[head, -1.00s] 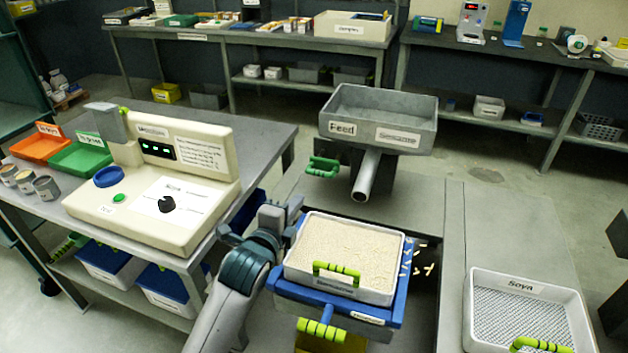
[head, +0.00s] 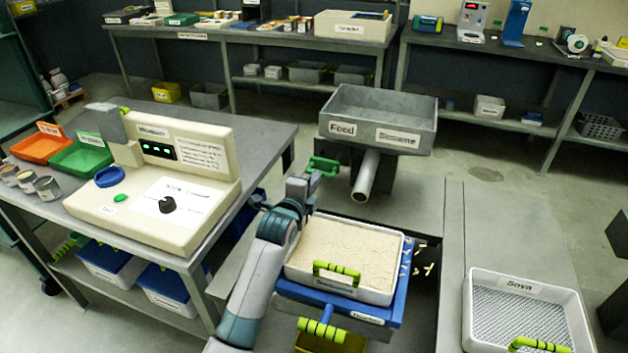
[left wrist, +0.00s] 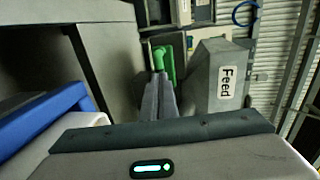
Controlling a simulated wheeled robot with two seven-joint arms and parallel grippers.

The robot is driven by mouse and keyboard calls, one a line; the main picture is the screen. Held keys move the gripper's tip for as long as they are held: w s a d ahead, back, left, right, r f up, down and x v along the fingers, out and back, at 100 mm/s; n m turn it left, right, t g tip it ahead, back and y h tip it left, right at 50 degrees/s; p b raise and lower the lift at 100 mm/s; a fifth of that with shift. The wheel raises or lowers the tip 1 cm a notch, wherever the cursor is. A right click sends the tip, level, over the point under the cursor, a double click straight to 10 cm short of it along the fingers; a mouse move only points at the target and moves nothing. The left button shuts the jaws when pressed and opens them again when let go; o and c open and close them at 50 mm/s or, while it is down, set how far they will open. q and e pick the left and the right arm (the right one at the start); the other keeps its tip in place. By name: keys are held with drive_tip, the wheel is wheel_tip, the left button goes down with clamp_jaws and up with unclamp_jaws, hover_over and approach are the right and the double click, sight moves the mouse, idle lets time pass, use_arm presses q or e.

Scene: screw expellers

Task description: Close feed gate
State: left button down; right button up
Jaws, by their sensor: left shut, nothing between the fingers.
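The feed hopper (head: 380,110) is a grey bin labelled "Feed" and "Sesame" with a spout (head: 366,176) angled down toward the front. The green feed gate handle (head: 323,166) sticks out to the left below the hopper. My left gripper (head: 311,180) is shut and empty just in front of and below the handle. In the left wrist view the shut fingers (left wrist: 160,92) point at the green handle (left wrist: 164,62), and the hopper (left wrist: 216,75) is to their right. I cannot tell if the fingertips touch the handle. My right gripper is not in view.
A white tray of pale grain (head: 345,252) sits in a blue frame (head: 400,300) below the spout, close to my left arm. A cream control panel (head: 150,185) stands on the left table. A "Soya" sieve tray (head: 525,310) is at the lower right.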

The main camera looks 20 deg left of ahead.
sight(323, 163)
use_arm(q)
drive_tip(key=shift+w, duration=0.15)
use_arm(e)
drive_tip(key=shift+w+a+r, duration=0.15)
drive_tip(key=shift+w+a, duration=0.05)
use_arm(q)
drive_tip(key=w, duration=0.4)
drive_tip(key=shift+w+d+p, duration=0.1)
drive_tip(key=shift+w+p, duration=0.05)
drive_tip(key=shift+p, duration=0.15)
drive_tip(key=shift+w, duration=0.3)
drive_tip(key=shift+r, duration=0.25)
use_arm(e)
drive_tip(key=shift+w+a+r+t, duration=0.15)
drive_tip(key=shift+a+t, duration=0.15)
